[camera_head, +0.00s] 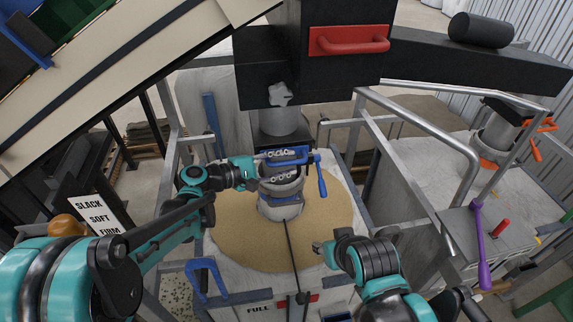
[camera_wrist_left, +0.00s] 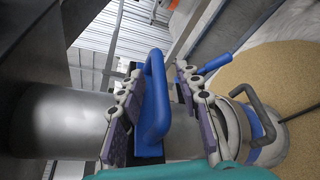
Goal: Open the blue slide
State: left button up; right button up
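The blue slide (camera_head: 300,154) is a blue bar handle on the neck below the black hopper chute, above the sand-filled bag. In the left wrist view the blue handle (camera_wrist_left: 157,95) stands between the two fingers of my left gripper (camera_wrist_left: 163,108). A gap shows between the handle and the right-hand finger, and the left-hand finger is close beside the handle. In the head view my left gripper (camera_head: 275,165) is at the neck, partly overlapping the slide. My right gripper (camera_head: 322,250) is low over the front of the sand, away from the slide; its finger opening is unclear.
A blue lever (camera_head: 322,180) hangs just right of the slide. A red handle (camera_head: 350,40) is on the black box above. Metal rails (camera_head: 420,120) and a purple lever (camera_head: 481,245) are at right. A "SLACK SOFT FIRM" sign (camera_head: 97,215) is at left.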

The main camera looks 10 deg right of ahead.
pick_arm(q)
jog(key=shift+w+d, duration=0.1)
jog(key=shift+d, duration=0.15)
grip_shut()
jog(key=s, duration=1.1)
jog(key=shift+s, duration=0.35)
grip_release()
